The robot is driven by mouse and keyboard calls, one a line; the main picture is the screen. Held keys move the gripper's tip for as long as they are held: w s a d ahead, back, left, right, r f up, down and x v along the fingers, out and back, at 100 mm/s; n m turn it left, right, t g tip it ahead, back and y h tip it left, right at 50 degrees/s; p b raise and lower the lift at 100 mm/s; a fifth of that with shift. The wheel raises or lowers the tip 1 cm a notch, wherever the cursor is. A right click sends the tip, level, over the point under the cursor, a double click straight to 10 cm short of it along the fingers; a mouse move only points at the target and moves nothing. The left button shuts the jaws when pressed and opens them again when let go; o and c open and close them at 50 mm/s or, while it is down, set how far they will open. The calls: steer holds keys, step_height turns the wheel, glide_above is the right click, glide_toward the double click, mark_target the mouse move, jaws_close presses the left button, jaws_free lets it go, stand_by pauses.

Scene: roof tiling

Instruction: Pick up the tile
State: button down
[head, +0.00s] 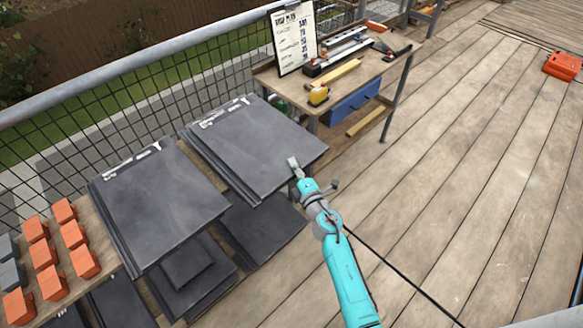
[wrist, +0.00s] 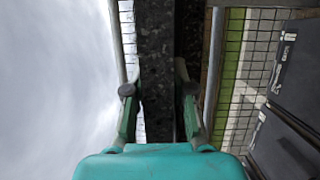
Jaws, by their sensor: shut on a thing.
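A dark grey slate tile (head: 250,140) is the top one of the right-hand stack in the head view. My gripper (head: 295,166) is at its near right edge, with a finger showing over the top face. In the wrist view the fingers of my gripper (wrist: 158,92) stand on either side of the tile's rough dark edge (wrist: 156,60) and are shut on it. The tile looks level. I cannot tell whether it is clear of the tiles below, and the lower finger is hidden in the head view.
Another slate stack (head: 160,205) stands to the left, with orange blocks (head: 62,245) beyond it. More slates (head: 260,228) lie on a lower level. A workbench (head: 375,72) with tools and a clipboard (head: 294,38) stands behind. The wooden deck (head: 480,170) at right is largely clear.

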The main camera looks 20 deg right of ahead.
steer(key=shift+r, duration=4.55)
